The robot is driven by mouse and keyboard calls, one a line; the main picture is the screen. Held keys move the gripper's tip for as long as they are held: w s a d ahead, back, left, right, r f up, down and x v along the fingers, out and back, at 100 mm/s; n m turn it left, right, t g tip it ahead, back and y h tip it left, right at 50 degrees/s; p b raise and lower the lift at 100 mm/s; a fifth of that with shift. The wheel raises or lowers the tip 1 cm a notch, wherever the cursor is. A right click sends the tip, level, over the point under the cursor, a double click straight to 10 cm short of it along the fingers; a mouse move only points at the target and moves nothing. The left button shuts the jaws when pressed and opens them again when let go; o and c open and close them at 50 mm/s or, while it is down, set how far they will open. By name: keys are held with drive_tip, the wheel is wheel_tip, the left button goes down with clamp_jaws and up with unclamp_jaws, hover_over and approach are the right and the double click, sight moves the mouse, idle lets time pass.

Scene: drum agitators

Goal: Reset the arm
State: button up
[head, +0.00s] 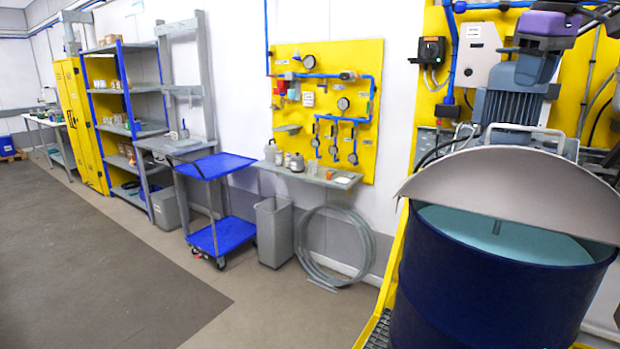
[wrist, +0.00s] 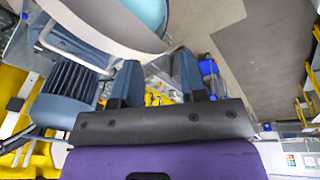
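My gripper (wrist: 160,68) shows in the wrist view with its two dark fingers apart and nothing between them. Its purple body fills the bottom of that view. In the head view, the purple part of my arm (head: 548,25) is at the top right, above and close to the grey motor (head: 510,105). The motor also shows left of the fingers in the wrist view (wrist: 68,92). Whether the arm touches the motor cannot be told.
A dark blue drum (head: 480,290) with pale liquid stands at the right under a grey half-lid (head: 510,185). A yellow valve panel (head: 325,110), a grey bin (head: 273,232) and a blue cart (head: 220,240) line the wall. The floor (head: 95,270) at left is clear.

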drive_tip(key=s+a+f+m+t, duration=0.1)
drive_tip(key=s+a+f, duration=0.3)
drive_tip(key=s+f, duration=0.5)
drive_tip(key=s+a+f+m+t, duration=0.2)
drive_tip(key=s+f, duration=0.7)
drive_tip(key=s, duration=0.5)
drive_tip(key=shift+s+a+f+m, duration=0.4)
drive_tip(key=shift+a+m, duration=0.5)
drive_tip(key=shift+m, duration=0.2)
drive_tip(key=shift+a, duration=0.1)
